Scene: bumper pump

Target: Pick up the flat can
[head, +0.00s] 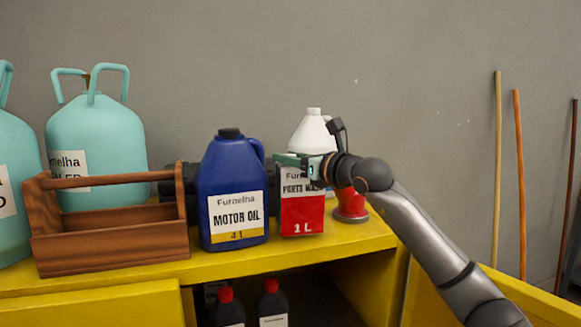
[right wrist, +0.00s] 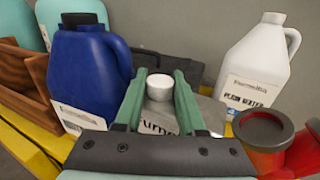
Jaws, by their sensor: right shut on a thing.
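The flat can (head: 302,214) is a red and white box-shaped can marked 1 L, upright at the yellow cabinet top, just right of the blue motor oil jug. I cannot tell whether its base touches the surface. My right gripper (head: 301,161) comes in from the right and is shut on the can's upper part, hiding some of its label. In the right wrist view, the green fingers of my right gripper (right wrist: 165,88) lie either side of the can's white cap (right wrist: 159,88). My left gripper is not in view.
The blue motor oil jug (head: 233,187) stands close left of the can. A white jug (head: 311,133) is behind, and a red object (head: 351,205) is close right. A wooden carrier (head: 110,245) and teal tanks (head: 97,140) stand left. The yellow cabinet (head: 225,266) has bottles below.

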